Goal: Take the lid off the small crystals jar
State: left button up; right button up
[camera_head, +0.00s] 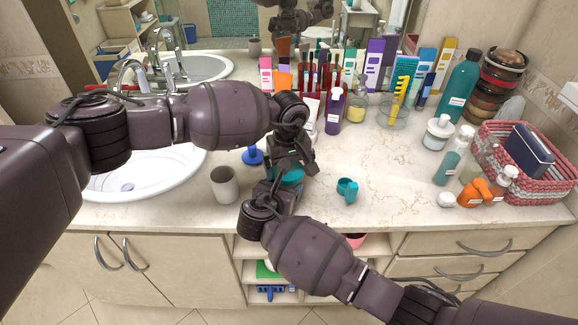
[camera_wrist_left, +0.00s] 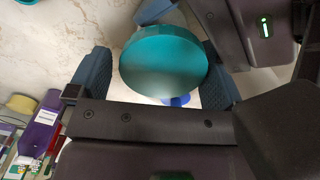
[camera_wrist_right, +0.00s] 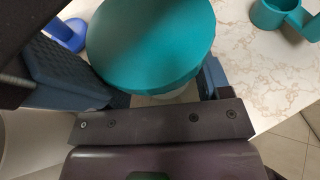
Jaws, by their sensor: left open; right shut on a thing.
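The small crystals jar stands between my two grippers above the counter's front edge. Its round teal lid (camera_head: 291,176) is on top and fills the middle of the left wrist view (camera_wrist_left: 163,66) and the right wrist view (camera_wrist_right: 150,42). My right gripper (camera_head: 284,190) is shut on the jar below the lid. A little of the pale jar body (camera_wrist_right: 178,96) shows between its fingers. My left gripper (camera_head: 292,163) is open, with its fingers on either side of the lid. Whether they touch it I cannot tell. Most of the jar is hidden.
A grey cup (camera_head: 225,185) and a blue item (camera_head: 253,156) stand left of the jar. A teal ring-shaped holder (camera_head: 347,189) is to its right. Bottles and boxes crowd the back. A woven basket (camera_head: 530,185) is at the right. The right-centre counter is clear.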

pick_arm(q)
notch_tip(320, 180, up, 4)
jog(key=shift+f, duration=0.1)
pick_arm(e)
jog(key=shift+d+f, duration=0.2)
jog(key=shift+f, duration=0.05)
pick_arm(q)
jog(key=shift+s+r, duration=0.1)
jog(key=shift+r, duration=0.35)
pick_arm(e)
jog(key=shift+r, duration=0.1)
pick_arm(q)
notch_tip(320, 180, up, 3)
jog(key=m, duration=0.3)
jog(key=shift+f, duration=3.95)
pick_arm(e)
jog(key=shift+a+r, duration=0.15)
pick_arm(q)
jog(key=shift+c, duration=0.3)
jog(key=c, duration=0.7)
jog(key=shift+n, duration=1.5)
jog(key=o, duration=0.8)
jog(key=shift+c, duration=0.2)
